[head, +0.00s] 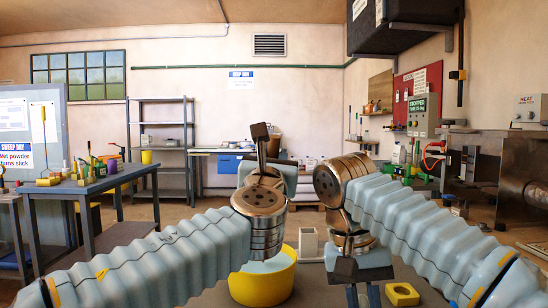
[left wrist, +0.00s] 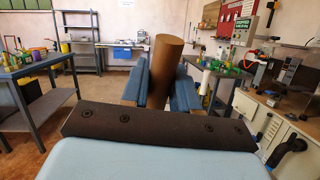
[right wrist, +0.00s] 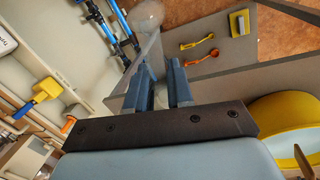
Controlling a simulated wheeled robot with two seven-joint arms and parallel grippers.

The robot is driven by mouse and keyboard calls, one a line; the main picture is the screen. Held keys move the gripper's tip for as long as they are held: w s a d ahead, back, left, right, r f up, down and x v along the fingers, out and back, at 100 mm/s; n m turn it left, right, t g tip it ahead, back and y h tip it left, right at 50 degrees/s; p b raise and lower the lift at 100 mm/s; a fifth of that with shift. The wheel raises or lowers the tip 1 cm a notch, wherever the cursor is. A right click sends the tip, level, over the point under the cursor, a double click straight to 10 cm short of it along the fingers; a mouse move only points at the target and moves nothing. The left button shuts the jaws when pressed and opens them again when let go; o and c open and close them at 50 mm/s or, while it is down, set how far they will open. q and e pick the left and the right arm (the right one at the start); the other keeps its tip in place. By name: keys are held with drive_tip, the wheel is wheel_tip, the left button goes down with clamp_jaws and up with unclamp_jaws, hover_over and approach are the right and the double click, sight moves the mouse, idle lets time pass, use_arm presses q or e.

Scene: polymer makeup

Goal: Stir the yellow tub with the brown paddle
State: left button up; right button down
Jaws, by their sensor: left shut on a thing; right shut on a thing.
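The yellow tub (head: 262,289) stands low in front of me, with pale blue contents. It also shows at the right edge of the right wrist view (right wrist: 262,125), with a narrow brown piece over it. My left gripper (left wrist: 162,85) is shut on the brown paddle (left wrist: 166,60). Its thick brown shaft stands up between the fingers and shows behind the wrist in the head view (head: 274,143). The paddle's lower end is hidden in the head view. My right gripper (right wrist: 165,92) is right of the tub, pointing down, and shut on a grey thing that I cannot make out.

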use_arm(q)
drive_tip(key=shift+w+a+f+b, duration=0.1)
drive_tip(key=shift+w+f+b, duration=0.3)
drive_tip(key=shift+f+b, duration=0.75)
drive_tip(key=shift+w+a+f+b, duration=0.15)
drive_tip(key=shift+w+f+b, duration=0.2)
drive_tip(key=shift+f+b, duration=0.75)
drive_tip(key=shift+w+a+f+b, duration=0.1)
drive_tip(key=shift+w+f+b, duration=0.45)
drive_tip(key=shift+f, duration=1)
drive_tip(key=shift+s, duration=0.2)
